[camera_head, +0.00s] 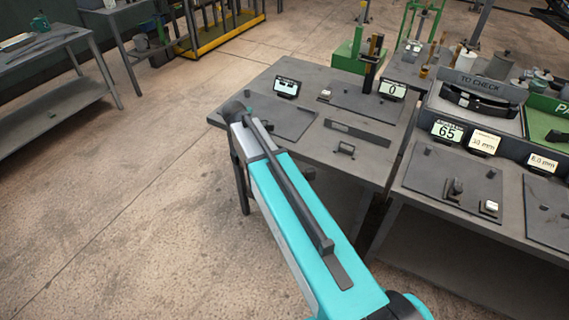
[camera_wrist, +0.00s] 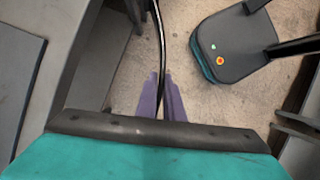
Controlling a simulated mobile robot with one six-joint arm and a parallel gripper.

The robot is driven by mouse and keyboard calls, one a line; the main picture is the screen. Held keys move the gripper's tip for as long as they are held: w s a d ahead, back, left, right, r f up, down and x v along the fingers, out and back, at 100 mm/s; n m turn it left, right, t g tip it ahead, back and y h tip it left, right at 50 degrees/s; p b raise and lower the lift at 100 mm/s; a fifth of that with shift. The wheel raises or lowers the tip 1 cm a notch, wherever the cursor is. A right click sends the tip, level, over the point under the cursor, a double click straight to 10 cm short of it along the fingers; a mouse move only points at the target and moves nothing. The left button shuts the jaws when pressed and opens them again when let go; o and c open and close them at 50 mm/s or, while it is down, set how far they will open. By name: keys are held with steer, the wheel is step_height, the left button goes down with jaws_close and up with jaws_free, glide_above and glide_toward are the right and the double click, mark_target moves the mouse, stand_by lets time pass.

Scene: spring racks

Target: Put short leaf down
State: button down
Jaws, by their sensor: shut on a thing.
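My gripper (camera_wrist: 161,82) shows in the wrist view as two purple fingers. They are shut on a thin, dark, slightly curved strip seen nearly edge-on, which looks like the short leaf (camera_wrist: 160,30). The strip runs up to the top edge of the view, so its far end is out of sight. The wrist view shows floor beneath it and a grey table edge to the left. In the head view my teal arm reaches over the left edge of the grey table (camera_head: 376,164); it hides the gripper and the leaf.
The table bears dark plates, a slotted bar (camera_head: 357,133), a small bracket (camera_head: 344,150) and a display reading 0 (camera_head: 392,90). To the right are a display reading 65 (camera_head: 447,131) and a "TO CHECK" tray (camera_head: 522,128) holding dark curved pieces. Floor lies open to the left.

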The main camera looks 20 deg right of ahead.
steer(key=a+f+b, duration=0.3)
steer(key=f+b, duration=0.1)
steer(key=f, duration=0.1)
steer(key=shift+s+a+f, duration=0.25)
steer(key=shift+s+a, duration=0.05)
steer(key=shift+a, duration=0.05)
